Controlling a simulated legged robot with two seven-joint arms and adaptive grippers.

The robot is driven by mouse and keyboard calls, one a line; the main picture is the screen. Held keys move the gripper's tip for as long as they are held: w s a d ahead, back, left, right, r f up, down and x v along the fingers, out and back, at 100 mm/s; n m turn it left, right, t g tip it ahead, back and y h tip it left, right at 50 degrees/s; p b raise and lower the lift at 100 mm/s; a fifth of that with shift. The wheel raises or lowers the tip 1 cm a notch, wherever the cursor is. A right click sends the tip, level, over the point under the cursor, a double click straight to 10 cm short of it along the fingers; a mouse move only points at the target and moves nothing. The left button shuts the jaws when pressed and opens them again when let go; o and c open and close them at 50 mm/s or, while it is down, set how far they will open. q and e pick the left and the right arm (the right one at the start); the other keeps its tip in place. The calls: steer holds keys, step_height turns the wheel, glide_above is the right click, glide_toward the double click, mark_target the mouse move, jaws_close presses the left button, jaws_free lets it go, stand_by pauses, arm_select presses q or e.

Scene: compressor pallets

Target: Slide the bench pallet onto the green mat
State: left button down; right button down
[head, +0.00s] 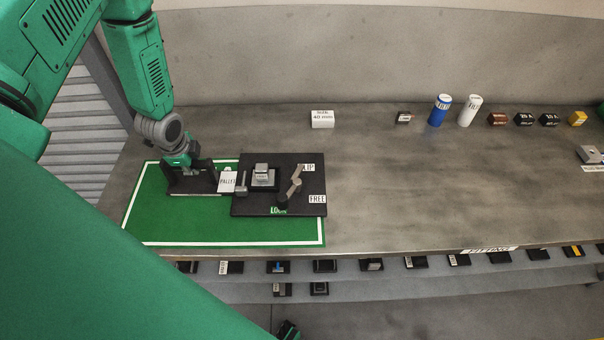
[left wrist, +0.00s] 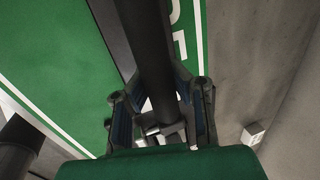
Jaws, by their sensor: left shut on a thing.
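The bench pallet (head: 247,206) is a black plate bearing a grey block, a lever and white tags, one reading FREE. It lies over the right part of the green mat (head: 165,225), its back edge reaching past the mat's white back border and its right edge about level with the mat's right end. My left gripper (head: 192,181) is at the pallet's left side, low over the mat, shut on the pallet's dark handle. In the left wrist view, a dark bar (left wrist: 150,50) runs between the fingers (left wrist: 160,98). My right gripper is not in view.
A white sign block (head: 322,119) stands behind the pallet. A blue can (head: 439,110), a white can (head: 470,111) and several small boxes line the back. Small parts sit on a shelf below the front edge.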

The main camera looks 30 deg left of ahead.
arm_select(q)
steer(key=shift+s, duration=0.2)
steer(key=c, duration=1.6)
jaws_free()
steer(key=shift+f, duration=0.1)
steer(key=shift+o, duration=0.8)
steer(key=shift+w+a, duration=0.1)
steer(key=shift+a, duration=0.1)
steer(key=v, duration=1.1)
steer(key=shift+r, duration=0.35)
steer(key=shift+a, duration=0.1)
